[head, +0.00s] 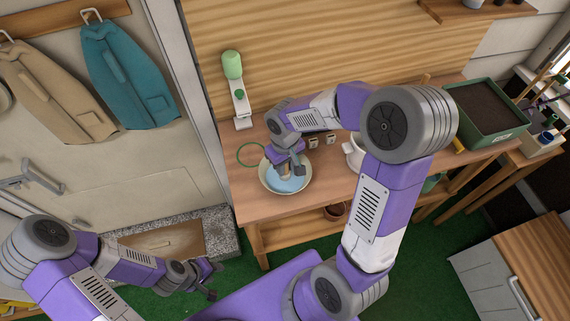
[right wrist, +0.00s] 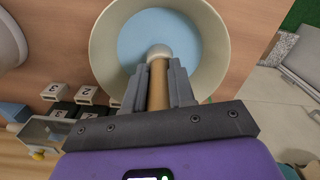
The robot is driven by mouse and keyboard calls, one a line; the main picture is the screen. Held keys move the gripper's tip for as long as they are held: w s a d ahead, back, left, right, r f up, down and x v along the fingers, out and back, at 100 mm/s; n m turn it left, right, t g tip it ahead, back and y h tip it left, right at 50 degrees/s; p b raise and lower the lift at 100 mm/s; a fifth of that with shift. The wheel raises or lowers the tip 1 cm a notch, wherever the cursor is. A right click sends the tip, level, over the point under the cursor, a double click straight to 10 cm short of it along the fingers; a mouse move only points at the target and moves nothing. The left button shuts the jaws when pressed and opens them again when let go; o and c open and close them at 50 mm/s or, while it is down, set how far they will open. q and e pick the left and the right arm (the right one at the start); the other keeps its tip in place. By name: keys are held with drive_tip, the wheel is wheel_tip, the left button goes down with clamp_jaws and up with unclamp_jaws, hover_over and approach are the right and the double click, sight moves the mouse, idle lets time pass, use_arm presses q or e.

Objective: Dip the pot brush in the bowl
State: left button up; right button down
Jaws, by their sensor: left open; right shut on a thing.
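The bowl (head: 286,192) is cream, holds blue liquid, and stands on the wooden bench. It also shows in the right wrist view (right wrist: 104,48). My right gripper (head: 287,169) points down over the bowl. It is shut on the pot brush, whose tan handle (right wrist: 158,88) lies between the fingers in the right wrist view. The brush's pale round end is over the blue liquid, inside the bowl's outline. I cannot tell whether it touches the liquid. In the head view the gripper mostly hides the brush. My left gripper (head: 209,279) is open and empty, low at the left, away from the bench.
A green ring (head: 251,155) lies left of the bowl. A green-topped white device (head: 238,95) stands behind it. Small numbered blocks (right wrist: 84,95) and a white pot (head: 353,155) are to the right. A soil-filled green planter (head: 487,112) stands farther right. The bench front is clear.

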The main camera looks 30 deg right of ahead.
drive_tip(key=shift+s+f, duration=0.2)
drive_tip(key=shift+s, duration=0.05)
drive_tip(key=r+p, duration=0.3)
drive_tip(key=r, duration=0.1)
drive_tip(key=r+p, duration=0.4)
drive_tip(key=shift+w+r, duration=0.2)
drive_tip(key=shift+r, duration=0.15)
idle(0.6)
